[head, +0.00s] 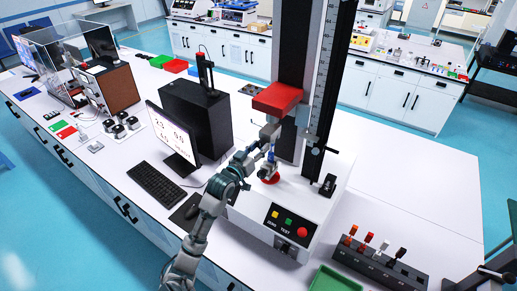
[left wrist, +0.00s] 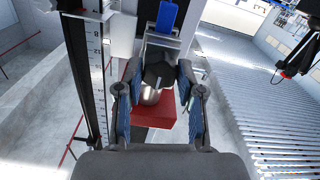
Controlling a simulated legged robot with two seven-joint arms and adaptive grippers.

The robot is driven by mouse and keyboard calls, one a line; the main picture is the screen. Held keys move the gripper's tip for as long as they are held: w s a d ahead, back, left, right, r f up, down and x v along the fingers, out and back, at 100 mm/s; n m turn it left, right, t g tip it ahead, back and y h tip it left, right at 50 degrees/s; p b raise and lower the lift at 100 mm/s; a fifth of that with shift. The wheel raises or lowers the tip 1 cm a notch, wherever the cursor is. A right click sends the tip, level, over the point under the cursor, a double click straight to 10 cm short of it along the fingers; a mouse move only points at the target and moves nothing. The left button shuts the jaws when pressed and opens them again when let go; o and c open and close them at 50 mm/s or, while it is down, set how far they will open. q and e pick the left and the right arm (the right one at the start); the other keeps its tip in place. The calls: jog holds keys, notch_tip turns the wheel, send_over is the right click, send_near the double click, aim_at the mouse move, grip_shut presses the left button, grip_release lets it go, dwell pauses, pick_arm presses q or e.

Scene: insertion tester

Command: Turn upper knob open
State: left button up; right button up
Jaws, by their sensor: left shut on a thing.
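My left gripper (head: 269,152) reaches in at the tester column, below the red crosshead block (head: 278,99) and above a red disc (head: 270,179) on the white base. In the left wrist view, a dark faceted knob (left wrist: 159,68) with a silver shaft (left wrist: 150,95) lies between the blue-padded fingers (left wrist: 159,112). The fingers are shut on the knob from both sides. In the head view my gripper hides the knob. The red block also shows behind the shaft in the left wrist view (left wrist: 167,110). My right gripper is not in view.
The tester's control panel (head: 288,228) with buttons is at the front of its base. A monitor (head: 172,140) and keyboard (head: 156,184) stand to the left. A rack of several coloured-handled tools (head: 380,262) and a green tray (head: 335,280) are at the lower right.

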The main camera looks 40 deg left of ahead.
pick_arm(q)
jog(key=shift+f, duration=0.45)
jog(key=o, duration=1.1)
jog(key=shift+o, duration=0.2)
jog(key=shift+w+a+r, duration=0.1)
jog(key=shift+w+r, duration=0.05)
jog(key=shift+s, duration=0.2)
jog(key=s+d, duration=0.1)
jog(key=s, duration=1)
jog(key=shift+s, duration=0.25)
jog(key=shift+d, duration=0.1)
